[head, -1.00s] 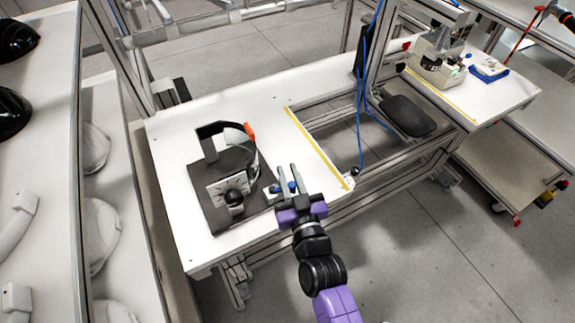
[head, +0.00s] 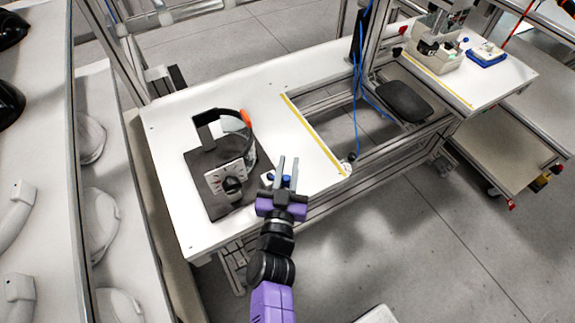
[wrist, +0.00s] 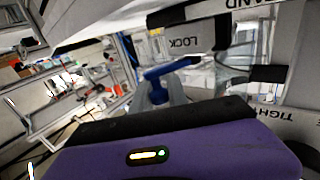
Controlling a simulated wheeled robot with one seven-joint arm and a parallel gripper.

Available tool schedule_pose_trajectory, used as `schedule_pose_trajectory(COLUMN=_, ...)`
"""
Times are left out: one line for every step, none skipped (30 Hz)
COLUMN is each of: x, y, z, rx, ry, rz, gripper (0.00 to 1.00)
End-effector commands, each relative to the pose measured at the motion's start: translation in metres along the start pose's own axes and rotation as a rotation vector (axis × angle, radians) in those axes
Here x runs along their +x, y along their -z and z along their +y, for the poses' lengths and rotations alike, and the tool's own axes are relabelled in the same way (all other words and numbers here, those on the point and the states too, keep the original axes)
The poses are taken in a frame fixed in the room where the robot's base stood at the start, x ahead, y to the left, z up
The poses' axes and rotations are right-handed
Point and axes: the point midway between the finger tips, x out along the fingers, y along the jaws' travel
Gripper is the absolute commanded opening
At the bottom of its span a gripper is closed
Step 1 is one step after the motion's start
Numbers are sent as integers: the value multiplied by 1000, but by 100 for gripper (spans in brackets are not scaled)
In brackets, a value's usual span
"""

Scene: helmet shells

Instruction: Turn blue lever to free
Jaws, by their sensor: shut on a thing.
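The blue lever (wrist: 168,69) shows in the wrist view as a blue bar with a stem. My gripper (wrist: 160,92) is shut on it, with the grey fingers around its stem. A label reading LOCK (wrist: 183,42) is just right of the lever. In the head view my gripper (head: 284,160) is at the table's front edge, with blue bits of the lever (head: 286,178) showing at the fingers. The mount under the lever is mostly hidden by my gripper.
Left of my gripper, a dark base plate (head: 208,200) holds a white dial with a black knob (head: 232,185) and a dark band with an orange tip (head: 246,117). The white table (head: 180,115) is clear behind. A yellow-edged opening (head: 315,130) lies to the right.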

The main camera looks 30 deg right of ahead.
Motion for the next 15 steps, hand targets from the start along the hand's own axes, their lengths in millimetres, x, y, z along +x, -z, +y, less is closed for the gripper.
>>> schedule_pose_trajectory(x=-1, y=-4, z=0, rx=5, ry=-29, rz=-5, gripper=0)
schedule_pose_trajectory(x=-2, y=-4, z=0, rx=5, ry=-44, rz=-5, gripper=0)
schedule_pose_trajectory(x=-3, y=-4, z=0, rx=5, ry=-64, rz=-5, gripper=0)
schedule_pose_trajectory(x=-4, y=-4, z=0, rx=5, ry=-78, rz=-5, gripper=0)
schedule_pose_trajectory(x=-4, y=-4, z=0, rx=4, ry=-92, rz=-4, gripper=0)
schedule_pose_trajectory(x=-5, y=-4, z=0, rx=4, ry=-108, rz=-5, gripper=0)
schedule_pose_trajectory(x=-6, y=-4, z=0, rx=4, ry=-120, rz=-4, gripper=0)
schedule_pose_trajectory(x=-6, y=-3, z=1, rx=3, ry=-131, rz=-4, gripper=0)
schedule_pose_trajectory(x=-7, y=-3, z=1, rx=2, ry=-143, rz=-4, gripper=0)
schedule_pose_trajectory(x=-7, y=-3, z=1, rx=2, ry=-152, rz=-4, gripper=0)
schedule_pose_trajectory(x=-8, y=-3, z=1, rx=1, ry=-159, rz=-3, gripper=0)
schedule_pose_trajectory(x=-8, y=-3, z=1, rx=1, ry=-167, rz=-3, gripper=0)
schedule_pose_trajectory(x=-8, y=-2, z=1, rx=1, ry=-172, rz=-4, gripper=0)
schedule_pose_trajectory(x=-8, y=-2, z=1, rx=1, ry=-176, rz=-4, gripper=0)
schedule_pose_trajectory(x=-9, y=-2, z=1, rx=1, ry=-181, rz=-3, gripper=0)
